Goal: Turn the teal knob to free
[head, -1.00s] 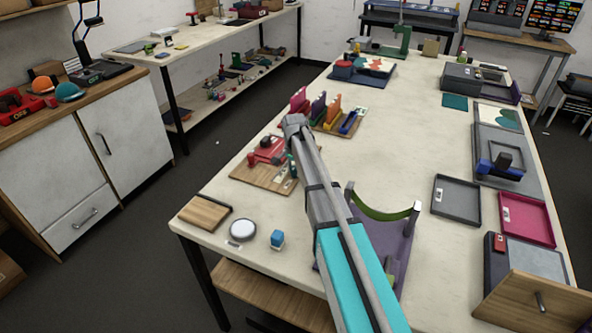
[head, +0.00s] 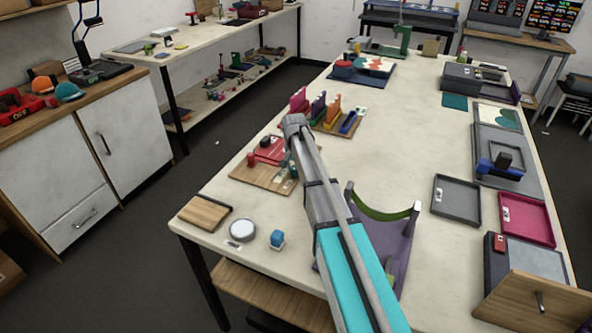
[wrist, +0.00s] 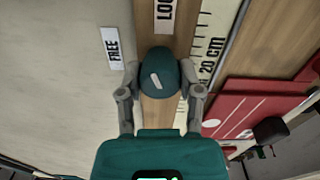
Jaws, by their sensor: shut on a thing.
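The teal knob (wrist: 163,74) is in the middle of the wrist view, with a short white mark on its top. The mark points up and slightly left in the picture, between the two labels. The FREE label (wrist: 113,47) is to the upper left; a label reading "LO", cut off by the frame (wrist: 167,10), is above the knob. My gripper (wrist: 160,70) is shut on the knob, one finger on each side.
A ruler strip (wrist: 207,45) and a red plate (wrist: 255,105) lie right of the knob in the wrist view. A purple stand with a green arc (head: 400,240) is right of my arm.

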